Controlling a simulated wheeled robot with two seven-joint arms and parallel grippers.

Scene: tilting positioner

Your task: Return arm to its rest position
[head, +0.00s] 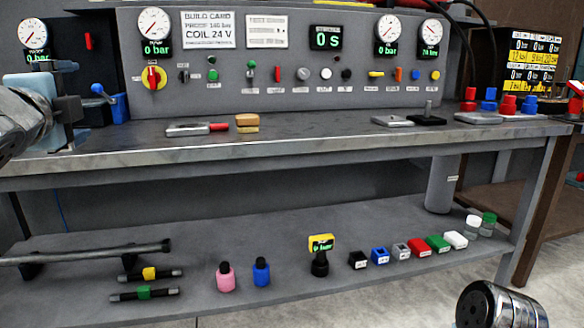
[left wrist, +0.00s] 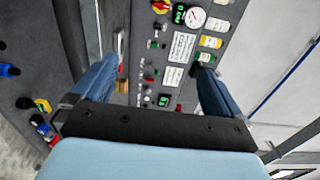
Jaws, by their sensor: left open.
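My left gripper (head: 66,108) shows at the left edge in the head view, above the left end of the workbench (head: 300,147). My right gripper is not in view.
The panel (head: 285,95) with gauges and knobs stands at the bench's back. A grey and red tool (head: 190,129) and a tan block (head: 247,123) lie on top. Bottles, rods and small coloured blocks sit on the lower shelf (head: 200,250). The bench front is clear.

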